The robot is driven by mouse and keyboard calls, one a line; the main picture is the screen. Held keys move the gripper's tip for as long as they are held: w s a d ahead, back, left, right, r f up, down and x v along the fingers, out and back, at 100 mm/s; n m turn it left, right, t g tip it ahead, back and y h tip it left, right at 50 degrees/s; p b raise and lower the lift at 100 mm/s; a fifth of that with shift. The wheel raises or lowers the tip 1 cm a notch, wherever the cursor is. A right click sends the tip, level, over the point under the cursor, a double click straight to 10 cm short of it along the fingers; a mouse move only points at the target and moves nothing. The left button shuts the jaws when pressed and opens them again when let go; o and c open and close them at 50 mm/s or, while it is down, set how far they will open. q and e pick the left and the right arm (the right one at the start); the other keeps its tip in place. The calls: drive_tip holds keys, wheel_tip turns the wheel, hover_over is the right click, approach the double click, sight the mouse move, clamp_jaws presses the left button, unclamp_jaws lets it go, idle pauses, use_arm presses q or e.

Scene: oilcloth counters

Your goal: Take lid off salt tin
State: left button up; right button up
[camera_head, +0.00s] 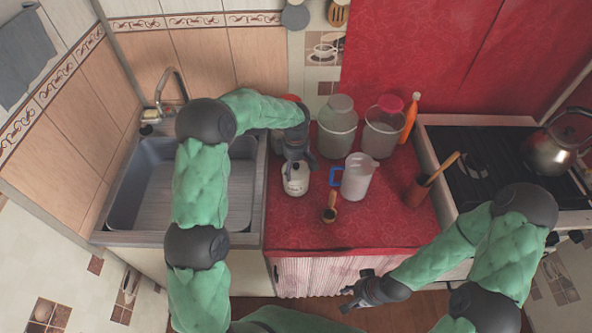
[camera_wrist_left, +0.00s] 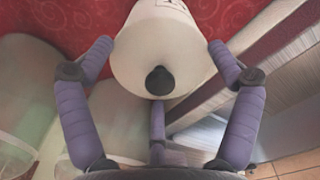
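The salt tin, a small white tin (camera_head: 296,184), stands on the red counter right of the sink. Its lid (camera_wrist_left: 157,52) with a dark round knob (camera_wrist_left: 160,81) shows in the left wrist view and appears to be on the tin. My left gripper (camera_head: 296,162) is over the tin from behind and hides part of its top in the head view. In the left wrist view its purple fingers (camera_wrist_left: 160,48) are spread wide on either side of the tin. I cannot tell if they touch it. My right gripper (camera_head: 347,298) is low in front of the counter, away from the tin; its fingers look parted and empty.
A white jug (camera_head: 358,178) with a blue handle and a wooden scoop (camera_head: 330,207) are right of the tin. Two jars (camera_head: 337,133) and an orange bottle (camera_head: 410,118) stand behind. A sink (camera_head: 150,190) is left. The counter's front is clear.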

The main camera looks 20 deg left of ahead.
use_arm(q)
drive_tip(key=shift+s, duration=0.15)
drive_tip(key=c, duration=0.5)
drive_tip(key=shift+f, duration=0.1)
drive_tip(key=shift+c, duration=0.2)
